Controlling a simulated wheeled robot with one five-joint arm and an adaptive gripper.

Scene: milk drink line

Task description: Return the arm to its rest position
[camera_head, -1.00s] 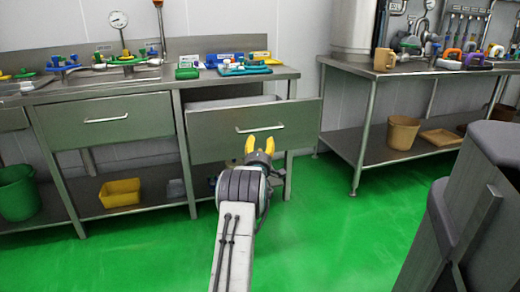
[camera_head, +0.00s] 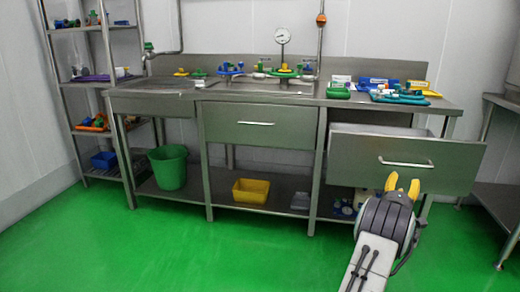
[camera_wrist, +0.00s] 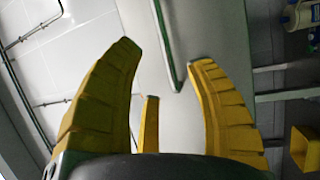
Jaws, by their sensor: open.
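My gripper (camera_head: 402,185) shows at the lower right in the head view, at the end of my arm, in front of the pulled-out right drawer (camera_head: 345,158) of the steel bench. Its yellow fingers point up and stand apart. In the wrist view my gripper (camera_wrist: 165,75) is open, with nothing between its fingers. A pale flat surface with a bar-like handle (camera_wrist: 165,45) lies beyond them. Whether the fingers touch the drawer front cannot be told.
The steel bench (camera_head: 150,97) carries valves, a gauge and coloured parts. Below are a green bucket (camera_head: 168,167) and a yellow bin (camera_head: 251,191). A shelf rack (camera_head: 108,82) stands left, another table (camera_head: 497,200) right. The green floor (camera_head: 220,255) in front is clear.

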